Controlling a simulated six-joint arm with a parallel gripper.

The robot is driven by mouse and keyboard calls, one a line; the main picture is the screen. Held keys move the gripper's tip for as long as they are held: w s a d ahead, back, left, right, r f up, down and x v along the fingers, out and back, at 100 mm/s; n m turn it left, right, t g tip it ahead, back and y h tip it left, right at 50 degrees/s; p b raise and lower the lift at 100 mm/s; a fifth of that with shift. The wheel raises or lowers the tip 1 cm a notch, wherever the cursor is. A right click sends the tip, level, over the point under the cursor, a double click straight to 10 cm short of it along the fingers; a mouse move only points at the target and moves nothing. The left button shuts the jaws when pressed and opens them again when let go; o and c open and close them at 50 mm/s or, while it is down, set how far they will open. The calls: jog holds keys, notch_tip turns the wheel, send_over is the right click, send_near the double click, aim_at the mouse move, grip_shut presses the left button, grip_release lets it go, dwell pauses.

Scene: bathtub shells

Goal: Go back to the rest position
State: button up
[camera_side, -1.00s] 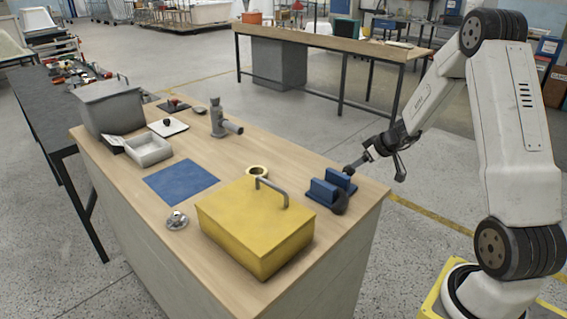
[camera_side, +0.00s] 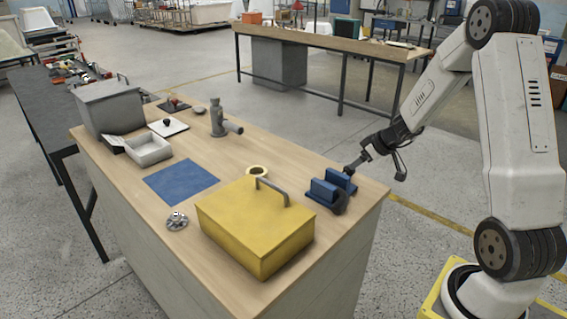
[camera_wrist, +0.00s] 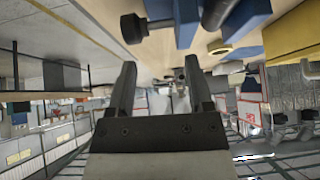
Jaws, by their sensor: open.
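My gripper (camera_side: 383,163) is just off the right end of the wooden-topped bench (camera_side: 250,155), beside the blue holder (camera_side: 322,192). In the wrist view, my gripper (camera_wrist: 160,72) shows two dark fingers spread apart with nothing between them. A dark tool with a rounded black end (camera_side: 340,203) lies in the blue holder. The holder also shows at the top of the wrist view (camera_wrist: 186,22), with a black knob (camera_wrist: 132,28) beside it. In the side view, my fingers overlap the far end of the holder, so the exact gap is hard to tell.
A yellow box with a handle (camera_side: 255,232) stands left of the holder, with a tape roll (camera_side: 257,171) behind it. A blue mat (camera_side: 181,181), white tray (camera_side: 149,151) and grey box (camera_side: 110,108) lie further left. The floor beyond the bench's right end is open.

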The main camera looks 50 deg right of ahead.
jog(key=s+a+r+g, duration=0.1)
jog(key=s+a, duration=0.4)
jog(key=a, duration=0.8)
jog(key=s+a+r+g, duration=0.1)
jog(key=s+a+g, duration=0.2)
jog(key=a, duration=1)
jog(key=shift+s+r+g+h, duration=0.15)
jog(key=shift+s+g+h, duration=0.2)
jog(key=shift+s, duration=1.35)
